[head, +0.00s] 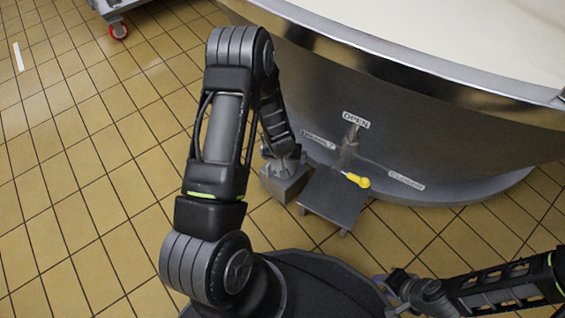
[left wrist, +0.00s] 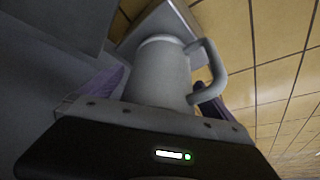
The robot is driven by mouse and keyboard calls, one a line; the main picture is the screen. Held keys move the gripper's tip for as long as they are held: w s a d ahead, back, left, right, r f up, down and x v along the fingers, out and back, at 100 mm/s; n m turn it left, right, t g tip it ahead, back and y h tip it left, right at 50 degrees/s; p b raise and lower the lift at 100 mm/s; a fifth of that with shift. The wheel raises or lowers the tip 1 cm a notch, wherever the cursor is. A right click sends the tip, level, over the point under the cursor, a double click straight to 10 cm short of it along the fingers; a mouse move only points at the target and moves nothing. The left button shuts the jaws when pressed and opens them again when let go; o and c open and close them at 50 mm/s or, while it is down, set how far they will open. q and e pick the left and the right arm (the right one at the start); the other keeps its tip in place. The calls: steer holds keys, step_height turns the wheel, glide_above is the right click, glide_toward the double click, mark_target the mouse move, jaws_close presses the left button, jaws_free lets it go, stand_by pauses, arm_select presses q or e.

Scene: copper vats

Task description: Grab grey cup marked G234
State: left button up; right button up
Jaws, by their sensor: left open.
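A plain grey cup (left wrist: 160,72) with a handle on its right side shows close up in the left wrist view. No G234 mark shows on the side I see. My left gripper (left wrist: 157,88) is open, with a purple finger at either side of the cup; I cannot tell whether they touch it. In the head view my left arm reaches down beside the vat, and I cannot make out the cup there. My right gripper (head: 397,282) is low at the bottom right, partly hidden, and its jaws cannot be read.
A large metal vat (head: 420,120) with OPEN and CLOSED labels fills the right. A yellow-handled valve (head: 357,180) sticks out over a small dark stand (head: 335,198). A cart wheel (head: 118,30) is at the top left.

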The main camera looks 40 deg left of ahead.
arm_select(q)
steer(key=shift+c, duration=0.2)
stand_by(0.3)
steer(key=c, duration=1.5)
